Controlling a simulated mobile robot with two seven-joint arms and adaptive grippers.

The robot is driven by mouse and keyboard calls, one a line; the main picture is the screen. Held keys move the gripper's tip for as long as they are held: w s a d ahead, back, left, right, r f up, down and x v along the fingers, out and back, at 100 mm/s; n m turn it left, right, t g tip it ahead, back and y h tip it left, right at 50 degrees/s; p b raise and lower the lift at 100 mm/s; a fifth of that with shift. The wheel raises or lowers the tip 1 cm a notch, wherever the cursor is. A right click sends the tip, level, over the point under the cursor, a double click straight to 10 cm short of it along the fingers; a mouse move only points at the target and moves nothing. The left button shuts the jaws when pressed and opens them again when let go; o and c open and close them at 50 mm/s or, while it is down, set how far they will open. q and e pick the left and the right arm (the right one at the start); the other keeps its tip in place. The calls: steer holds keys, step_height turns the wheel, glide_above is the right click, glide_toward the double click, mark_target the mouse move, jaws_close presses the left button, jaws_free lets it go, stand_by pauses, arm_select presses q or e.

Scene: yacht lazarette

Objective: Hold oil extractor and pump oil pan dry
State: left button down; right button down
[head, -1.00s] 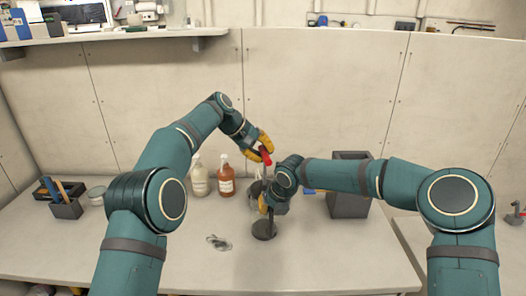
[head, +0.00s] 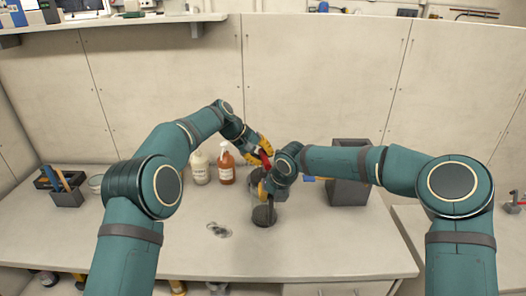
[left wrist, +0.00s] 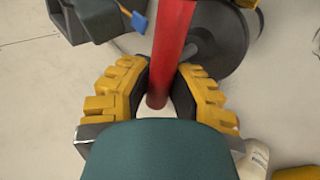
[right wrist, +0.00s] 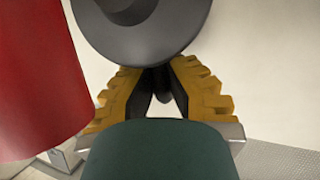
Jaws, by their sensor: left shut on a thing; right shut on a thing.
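The oil extractor has a red pump handle (head: 266,158) and a dark round body; it stands at the middle of the worktop, partly hidden by my arms. My left gripper (head: 262,146) is shut on the red handle (left wrist: 173,40), above and behind my right gripper. My right gripper (head: 264,188) is shut on a dark narrow part of the extractor (right wrist: 161,85), low down. A dark round disc (head: 264,216) sits on the worktop just below the right gripper; I cannot tell whether it is the oil pan or the extractor's base.
A white bottle (head: 199,168) and an amber pump bottle (head: 226,167) stand left of the grippers. A dark open bin (head: 348,190) is on the right. A tool caddy (head: 66,192) is at far left. The right front worktop is clear.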

arm_select(q)
steer(key=shift+f, duration=0.1)
arm_select(e)
steer(key=shift+f, duration=0.15)
arm_select(q)
steer(key=shift+w+r, duration=0.1)
steer(key=shift+r, duration=3.2)
steer(key=shift+f, duration=0.25)
steer(key=shift+f, duration=3.25)
steer(key=c, duration=0.7)
jaws_free()
steer(key=shift+r, duration=0.15)
steer(key=shift+r, duration=0.15)
steer(key=shift+r, duration=3.45)
